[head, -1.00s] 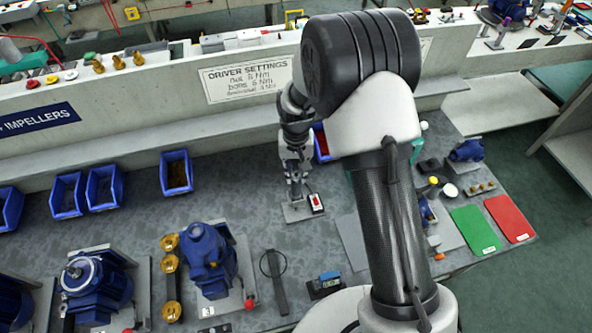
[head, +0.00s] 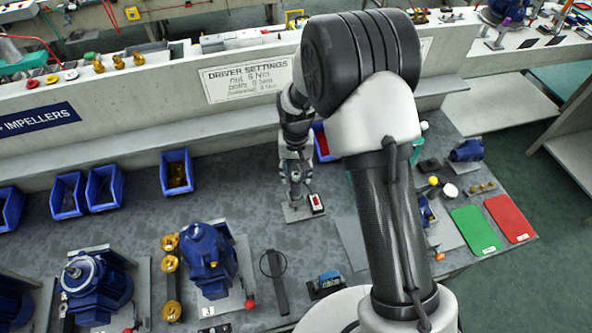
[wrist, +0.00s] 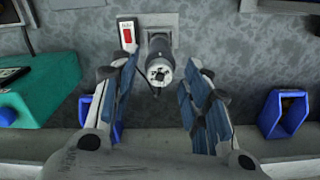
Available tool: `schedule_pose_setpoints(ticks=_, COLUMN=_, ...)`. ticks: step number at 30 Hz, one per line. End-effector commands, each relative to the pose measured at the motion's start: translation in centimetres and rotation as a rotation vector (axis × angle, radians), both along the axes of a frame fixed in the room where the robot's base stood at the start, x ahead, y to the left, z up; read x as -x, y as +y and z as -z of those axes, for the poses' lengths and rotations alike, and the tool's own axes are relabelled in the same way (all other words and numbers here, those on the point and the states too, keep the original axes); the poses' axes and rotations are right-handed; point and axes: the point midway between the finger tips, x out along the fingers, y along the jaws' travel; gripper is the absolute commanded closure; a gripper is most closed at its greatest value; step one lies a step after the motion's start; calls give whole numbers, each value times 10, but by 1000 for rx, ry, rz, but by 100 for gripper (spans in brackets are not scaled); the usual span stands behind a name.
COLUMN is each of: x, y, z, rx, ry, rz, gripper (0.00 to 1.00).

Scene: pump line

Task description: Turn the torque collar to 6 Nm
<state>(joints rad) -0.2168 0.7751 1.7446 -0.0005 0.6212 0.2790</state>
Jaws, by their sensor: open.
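The driver with its dark torque collar (wrist: 157,64) stands in a grey holder at the upper middle of the wrist view, its pale end facing the camera. Its setting cannot be read. My gripper (wrist: 160,85) is open, with one finger on each side of the driver's end and visible gaps between. In the head view my gripper (head: 295,178) is over the holder plate (head: 297,213), and it largely hides the driver there.
A small box with a red display (wrist: 126,33) stands beside the holder. A sign headed DRIVER SETTINGS (head: 247,79) is on the wall behind. A blue bin (wrist: 284,113) and a teal case (wrist: 38,105) flank the gripper in the wrist view.

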Motion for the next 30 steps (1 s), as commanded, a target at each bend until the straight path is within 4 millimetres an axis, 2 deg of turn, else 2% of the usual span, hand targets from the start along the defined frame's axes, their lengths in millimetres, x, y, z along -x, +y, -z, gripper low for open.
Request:
schedule_pose_setpoints(ticks=5, x=0, y=0, z=-2, rx=0, ry=-1, rz=0, gripper=57)
schedule_pose_setpoints(ticks=8, x=-1, y=0, z=-10, rx=0, ry=-2, rz=0, gripper=57)
schedule_pose_setpoints(ticks=21, x=-1, y=0, z=-96, rx=-1, ry=-4, rz=0, gripper=57)
schedule_pose_setpoints(ticks=25, x=0, y=0, z=-112, rx=0, ry=-2, rz=0, gripper=57)
schedule_pose_setpoints(ticks=30, x=0, y=0, z=-120, rx=0, ry=0, rz=0, gripper=57)
